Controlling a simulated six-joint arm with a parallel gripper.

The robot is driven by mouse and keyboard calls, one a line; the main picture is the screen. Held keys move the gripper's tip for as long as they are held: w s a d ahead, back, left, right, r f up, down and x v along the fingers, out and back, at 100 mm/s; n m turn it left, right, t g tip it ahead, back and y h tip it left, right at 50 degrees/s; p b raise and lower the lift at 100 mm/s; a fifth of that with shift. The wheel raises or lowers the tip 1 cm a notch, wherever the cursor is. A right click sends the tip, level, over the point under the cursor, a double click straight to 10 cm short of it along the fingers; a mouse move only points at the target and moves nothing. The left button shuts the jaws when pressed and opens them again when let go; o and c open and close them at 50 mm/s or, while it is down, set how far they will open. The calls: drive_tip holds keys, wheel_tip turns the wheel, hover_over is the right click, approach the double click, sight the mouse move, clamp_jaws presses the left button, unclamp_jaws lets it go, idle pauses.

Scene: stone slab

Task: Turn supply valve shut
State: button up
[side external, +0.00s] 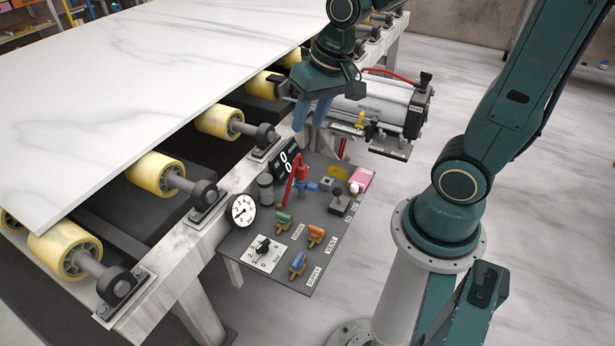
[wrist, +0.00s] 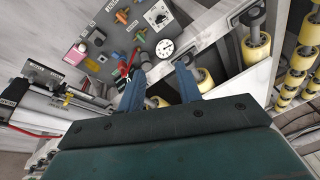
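The supply valve (side external: 297,262) has a blue handle and sits at the near edge of the dark control panel (side external: 250,236), beside the "SUPPLY" label. Its open or shut state cannot be told. In the wrist view it is too small to make out clearly near the top edge. My gripper (side external: 312,118) hangs above and behind the panel, by the roller frame, well away from the valve. Its two blue fingers (wrist: 160,76) are apart with nothing between them.
A green valve (side external: 284,219) and an orange valve (side external: 316,234) stand close to the blue one. A marble slab (side external: 150,80) on yellow rollers lies left; a cylinder unit (side external: 385,105) stands behind.

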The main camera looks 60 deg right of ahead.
drive_tip(key=w+d+f+m+g, duration=0.1)
drive_tip(key=w+f+m, duration=0.2)
drive_tip(key=f, duration=0.3)
drive_tip(key=m+g+y, duration=0.2)
drive_tip(key=m+y, duration=0.2)
drive_tip(key=m, duration=0.6)
hover_over(298, 258)
drive_tip(key=d, duration=0.6)
wheel_tip(298, 258, down, 25)
drive_tip(key=shift+a, duration=0.2)
drive_tip(key=shift+f, duration=0.2)
drive_tip(key=shift+x, duration=6.8)
drive_tip(key=shift+s, duration=0.1)
clamp_jaws()
